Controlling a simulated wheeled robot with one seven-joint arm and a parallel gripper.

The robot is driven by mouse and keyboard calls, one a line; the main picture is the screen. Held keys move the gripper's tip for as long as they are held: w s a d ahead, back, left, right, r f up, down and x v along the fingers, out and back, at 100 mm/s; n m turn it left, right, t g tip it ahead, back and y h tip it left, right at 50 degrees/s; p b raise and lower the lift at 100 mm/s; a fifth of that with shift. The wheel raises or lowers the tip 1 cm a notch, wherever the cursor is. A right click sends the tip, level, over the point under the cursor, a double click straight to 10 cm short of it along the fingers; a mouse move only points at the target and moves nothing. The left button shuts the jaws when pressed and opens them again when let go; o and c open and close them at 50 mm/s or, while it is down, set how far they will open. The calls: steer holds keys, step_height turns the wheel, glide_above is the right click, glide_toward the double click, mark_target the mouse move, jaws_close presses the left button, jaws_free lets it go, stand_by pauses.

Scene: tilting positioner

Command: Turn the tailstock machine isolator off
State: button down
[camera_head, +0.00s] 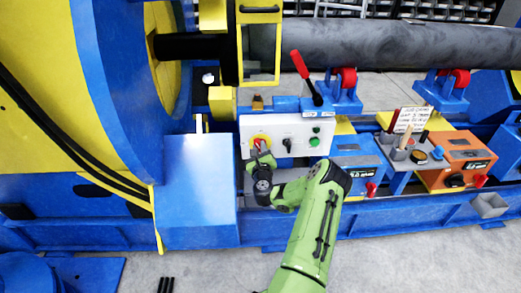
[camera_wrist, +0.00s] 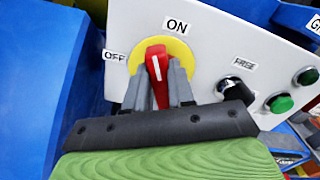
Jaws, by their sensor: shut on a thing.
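The isolator is a red handle (camera_wrist: 156,66) with a white line, on a yellow disc (camera_wrist: 183,54) on a light grey panel (camera_wrist: 222,38). In the wrist view an ON label sits above the disc and an OFF label at its left. The white line points up, slightly left of the ON label. My gripper (camera_wrist: 160,88) is shut on the red handle, with one grey finger on each side of it. In the head view the yellow disc (camera_head: 261,139) shows, and my gripper (camera_head: 257,152) partly covers the handle.
Right of the isolator are a black selector (camera_wrist: 232,86) labelled FREE and green buttons (camera_wrist: 281,103). A blue box (camera_head: 199,190) stands close at the left. A red lever (camera_head: 300,66) rises above the panel. Orange and blue boxes (camera_head: 459,159) stand to the right.

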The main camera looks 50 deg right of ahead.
steer(key=n, duration=0.4)
steer(key=n+b, duration=0.1)
steer(key=n, duration=0.3)
steer(key=n+b, duration=0.1)
steer(key=n, duration=0.3)
steer(key=shift+w+a+f, duration=0.2)
steer(key=shift+w+f, duration=0.1)
steer(key=shift+w, duration=0.05)
steer(key=shift+n+b, duration=0.3)
steer(key=c, duration=1.1)
jaws_free()
steer(key=shift+o, duration=0.7)
steer(key=shift+f, duration=0.15)
